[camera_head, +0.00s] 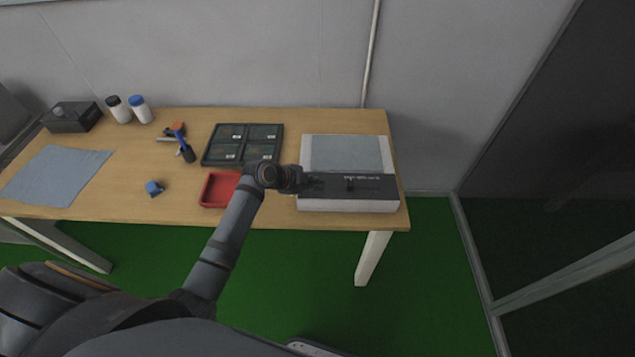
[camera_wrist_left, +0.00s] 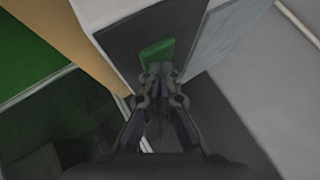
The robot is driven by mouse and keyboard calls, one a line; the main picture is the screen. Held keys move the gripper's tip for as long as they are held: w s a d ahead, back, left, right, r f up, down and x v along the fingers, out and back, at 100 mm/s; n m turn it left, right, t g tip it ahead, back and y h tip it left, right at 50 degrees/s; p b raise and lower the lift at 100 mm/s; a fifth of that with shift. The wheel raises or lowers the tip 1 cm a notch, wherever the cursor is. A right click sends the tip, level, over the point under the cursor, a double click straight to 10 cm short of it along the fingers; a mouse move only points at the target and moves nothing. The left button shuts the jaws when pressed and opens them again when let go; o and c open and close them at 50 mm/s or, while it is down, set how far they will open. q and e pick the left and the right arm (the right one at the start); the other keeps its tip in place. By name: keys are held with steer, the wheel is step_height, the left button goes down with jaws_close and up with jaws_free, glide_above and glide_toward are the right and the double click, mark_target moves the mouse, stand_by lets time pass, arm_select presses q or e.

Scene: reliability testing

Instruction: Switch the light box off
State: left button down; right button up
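The light box (camera_head: 348,205) stands at the right end of the table, a white case with a pale grey-blue top panel and a dark front strip (camera_head: 375,187). A small dark knob or lever (camera_head: 349,185) shows on the strip. My left gripper (camera_head: 318,184) is over the left part of the strip. In the left wrist view, a green switch (camera_wrist_left: 157,52) sits on the dark strip (camera_wrist_left: 130,38), just beyond my left fingertips (camera_wrist_left: 161,70). The fingertips are together with nothing seen between them; whether they touch the switch is unclear. My right gripper is not in view.
A red tray (camera_head: 212,203) and a black compartment tray (camera_head: 207,158) lie left of the light box. A blue cloth (camera_head: 55,175), two bottles (camera_head: 130,110), a dark box (camera_head: 72,117), tools (camera_head: 184,146) and a small blue item (camera_head: 154,188) are further left.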

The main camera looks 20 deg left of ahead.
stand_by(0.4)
arm_select(q)
step_height(320, 180, up, 6)
steer(key=p, duration=0.5)
steer(key=shift+r+p, duration=0.1)
steer(key=shift+p, duration=0.2)
steer(key=shift+w, duration=0.1)
